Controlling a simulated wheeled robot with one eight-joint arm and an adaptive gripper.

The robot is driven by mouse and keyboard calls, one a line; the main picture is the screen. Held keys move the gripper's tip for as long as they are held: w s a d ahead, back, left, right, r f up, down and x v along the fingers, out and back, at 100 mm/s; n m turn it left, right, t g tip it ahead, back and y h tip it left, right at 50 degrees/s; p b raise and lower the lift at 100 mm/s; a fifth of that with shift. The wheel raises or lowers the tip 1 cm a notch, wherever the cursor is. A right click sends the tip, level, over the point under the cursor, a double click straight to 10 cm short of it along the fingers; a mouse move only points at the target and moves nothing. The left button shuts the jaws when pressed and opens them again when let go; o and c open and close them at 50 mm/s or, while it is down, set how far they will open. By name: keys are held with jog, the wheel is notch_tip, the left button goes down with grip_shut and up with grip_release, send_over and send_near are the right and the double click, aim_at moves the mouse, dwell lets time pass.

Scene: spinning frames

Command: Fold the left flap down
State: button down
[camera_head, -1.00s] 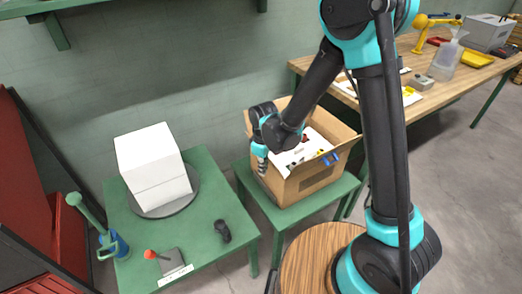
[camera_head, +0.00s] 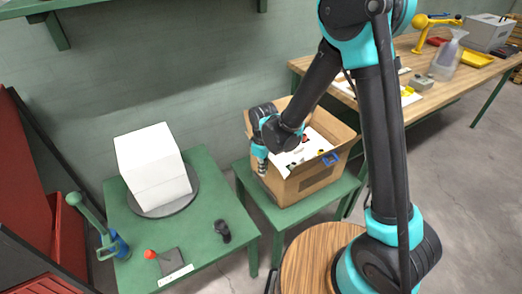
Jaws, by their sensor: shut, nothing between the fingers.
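An open cardboard box (camera_head: 309,181) stands on a small green table in the middle of the view. Its right flap (camera_head: 346,146) leans outward, and another flap stands up at the back. My gripper (camera_head: 262,168) points down at the box's left edge, shut and empty. My wrist and gripper cover most of that edge, so the left flap's angle is hidden. I cannot tell whether the gripper touches it.
White sheets with small coloured pieces (camera_head: 318,146) lie in the box. A white block (camera_head: 153,166) stands on a grey turntable (camera_head: 150,211) on the left green table. A wooden workbench (camera_head: 437,93) stands at right. The wall is close behind.

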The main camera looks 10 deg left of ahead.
jog(key=shift+d, duration=0.1)
dwell(0.4)
jog(key=shift+w+d+r, duration=0.8)
jog(key=shift+w+d, duration=0.25)
jog(key=shift+w, duration=0.05)
jog(key=shift+w+d+r, duration=0.75)
jog(key=shift+w+d, duration=0.3)
jog(key=shift+w, duration=0.05)
jog(key=w+d, duration=0.1)
jog(key=w+d+f, duration=0.1)
jog(key=w+d, duration=0.1)
jog(key=shift+f, duration=0.2)
jog(key=shift+w+d+f, duration=0.2)
jog(key=shift+f, duration=0.3)
jog(key=shift+w+d+f, duration=0.2)
jog(key=shift+w+f, duration=0.05)
jog(key=shift+f, duration=0.3)
jog(key=shift+w+d+f, duration=0.2)
jog(key=shift+f, duration=0.3)
jog(key=shift+d+f, duration=0.25)
jog(key=shift+f, duration=0.05)
